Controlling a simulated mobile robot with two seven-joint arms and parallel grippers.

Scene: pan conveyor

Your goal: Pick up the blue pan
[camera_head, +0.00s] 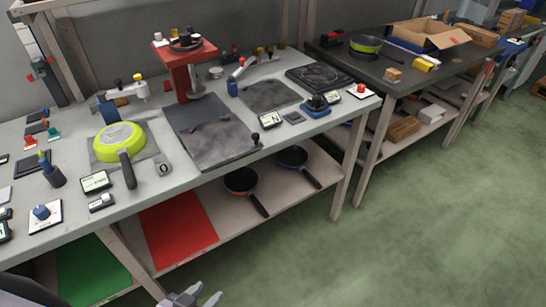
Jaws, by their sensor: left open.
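The blue pan (292,157) sits on the lower shelf under the workbench, with a dark inside, a blue rim and a handle pointing toward the front right. An orange pan (240,181) with a dark inside lies to its left on the same shelf. My left gripper (206,296) shows only in part at the bottom edge of the view. Its fingers are apart and empty, well in front of the shelf and away from both pans. My right gripper is not in view.
The workbench top (260,137) overhangs the shelf behind the pans. A bench leg (350,160) stands right of the blue pan. A red mat (178,228) covers the shelf to the left. The floor at right is clear.

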